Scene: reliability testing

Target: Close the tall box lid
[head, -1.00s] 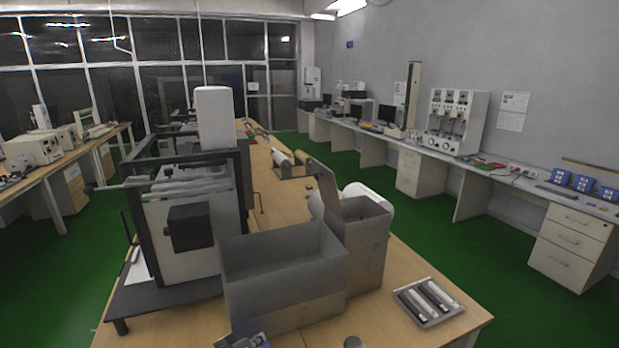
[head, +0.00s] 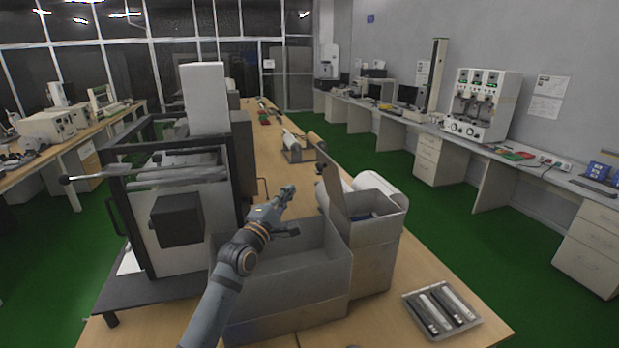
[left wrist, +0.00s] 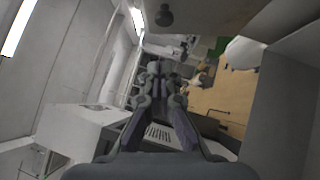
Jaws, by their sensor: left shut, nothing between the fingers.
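The tall box (head: 372,268) is grey and stands on the table right of the wide open box. Its lid (head: 331,188) is open and stands upright along the box's left edge. A small dark blue item shows inside the tall box. My left gripper (head: 288,190) is above the wide box, left of the lid and apart from it, shut and empty. In the left wrist view the shut fingers (left wrist: 155,72) show in the middle. A grey panel fills the right of that view; I cannot tell whether it is the lid. My right gripper is not in view.
The wide open grey box (head: 285,308) lies below my left arm. A framed machine (head: 180,220) stands close on the left. A tray of cylinders (head: 440,308) lies at the front right. A white rounded object (head: 380,182) is behind the tall box.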

